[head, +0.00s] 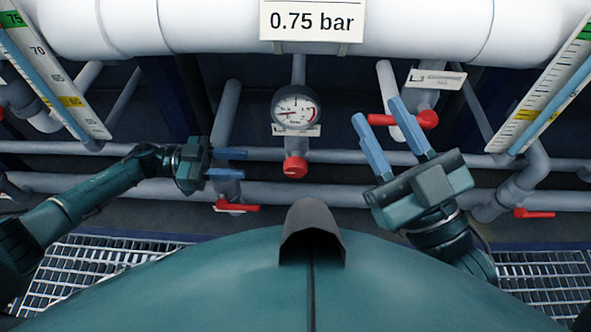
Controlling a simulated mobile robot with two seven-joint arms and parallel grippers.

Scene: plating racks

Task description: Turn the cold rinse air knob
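A red round knob (295,167) sits on a grey pipe below a round pressure gauge (296,108) in the middle of the head view. The small tag by the gauge is partly hidden and too small to read, so I cannot tell if this is the cold rinse air knob. My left gripper (245,164) is left of the knob, with its two blue fingers apart and pointing right; nothing is between them. My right gripper (377,108) is to the right, its blue fingers spread and pointing up, near a red lever handle (403,119). It appears empty.
A red lever (237,207) sits below my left gripper, and another (534,213) is at the far right. White pipes (190,27) with a "0.75 bar" sign (311,21) run across the top. Scaled tubes stand at both sides. Grey pipes cross behind the knob.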

